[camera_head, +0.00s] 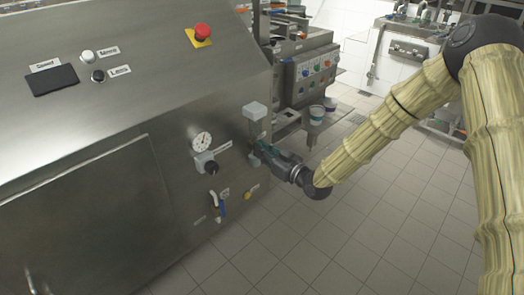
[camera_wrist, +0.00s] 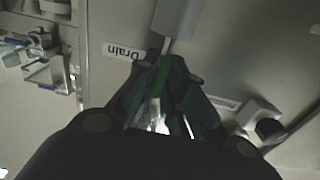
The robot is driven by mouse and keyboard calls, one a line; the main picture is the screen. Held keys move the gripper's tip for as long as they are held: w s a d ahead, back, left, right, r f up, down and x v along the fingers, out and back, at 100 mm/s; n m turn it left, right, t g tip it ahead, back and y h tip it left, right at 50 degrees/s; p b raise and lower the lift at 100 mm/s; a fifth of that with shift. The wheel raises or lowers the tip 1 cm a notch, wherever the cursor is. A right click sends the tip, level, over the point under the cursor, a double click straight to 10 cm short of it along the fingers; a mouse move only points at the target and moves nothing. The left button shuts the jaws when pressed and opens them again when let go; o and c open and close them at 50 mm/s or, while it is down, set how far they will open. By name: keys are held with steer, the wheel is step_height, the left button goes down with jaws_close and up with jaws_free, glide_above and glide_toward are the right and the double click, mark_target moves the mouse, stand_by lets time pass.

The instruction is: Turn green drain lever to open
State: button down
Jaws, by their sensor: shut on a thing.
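The green drain lever (camera_wrist: 164,70) shows in the wrist view as a narrow green strip between my fingers, below a grey block and a thin rod. The upside-down "Drain" label (camera_wrist: 123,52) is on the panel just left of it. My gripper (camera_wrist: 169,82) is shut on the lever. In the head view my gripper (camera_head: 260,152) reaches in from the right to the machine's right front edge, just below a pale block. There the fingers hide most of the lever, and its exact angle is hard to tell.
A round gauge (camera_head: 201,140) and a black knob (camera_head: 211,167) sit on the panel left of my gripper. A blue-handled valve (camera_head: 220,207) is lower down. Another machine with cups (camera_head: 317,113) stands behind. The tiled floor on the right is clear.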

steer(key=c, duration=1.8)
jaws_free()
steer(key=v, duration=1.2)
